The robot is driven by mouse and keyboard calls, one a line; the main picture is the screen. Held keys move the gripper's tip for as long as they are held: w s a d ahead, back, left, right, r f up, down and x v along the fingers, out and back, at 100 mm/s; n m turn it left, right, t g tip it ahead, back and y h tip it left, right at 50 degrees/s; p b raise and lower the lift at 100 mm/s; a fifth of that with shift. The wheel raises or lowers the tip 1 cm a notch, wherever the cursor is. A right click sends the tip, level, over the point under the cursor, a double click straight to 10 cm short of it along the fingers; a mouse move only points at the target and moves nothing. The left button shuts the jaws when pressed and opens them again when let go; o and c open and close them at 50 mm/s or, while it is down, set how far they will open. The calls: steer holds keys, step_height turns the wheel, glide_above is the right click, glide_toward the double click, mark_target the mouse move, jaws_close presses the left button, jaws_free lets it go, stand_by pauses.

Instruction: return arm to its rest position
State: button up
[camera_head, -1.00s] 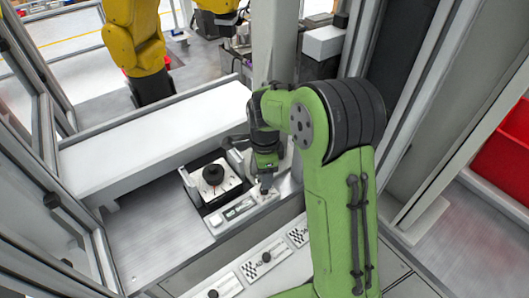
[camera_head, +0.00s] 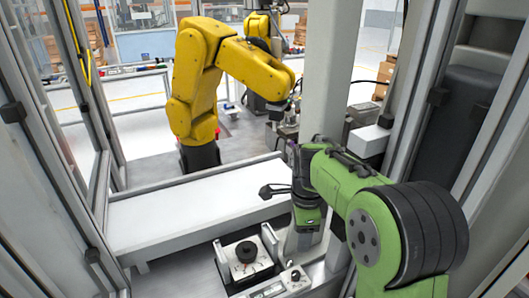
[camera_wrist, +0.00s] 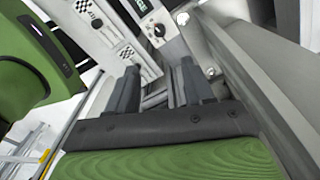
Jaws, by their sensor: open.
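My green and black arm reaches in from the right in the head view, bent at the elbow, with its wrist above the station's right side. My gripper (camera_wrist: 158,92) shows in the wrist view as two dark fingers set apart, with nothing between them.
A yellow robot arm (camera_head: 205,80) stands beyond the white ledge (camera_head: 190,208). A grey upright post (camera_head: 327,80) rises close behind my wrist. Metal frames flank both sides. Checker-marked plates (camera_wrist: 88,12) and a control panel with a small display (camera_wrist: 143,6) show in the wrist view.

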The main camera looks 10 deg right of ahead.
steer(key=s+r+n+t, duration=0.3)
steer(key=s+r+n, duration=0.5)
steer(key=s+n, duration=0.3)
steer(key=s+f+n+t, duration=0.1)
steer(key=s+n+t, duration=0.1)
steer(key=s+n, duration=0.6)
steer(key=s, duration=0.4)
steer(key=shift+f+t, duration=0.3)
steer(key=shift+f, duration=0.05)
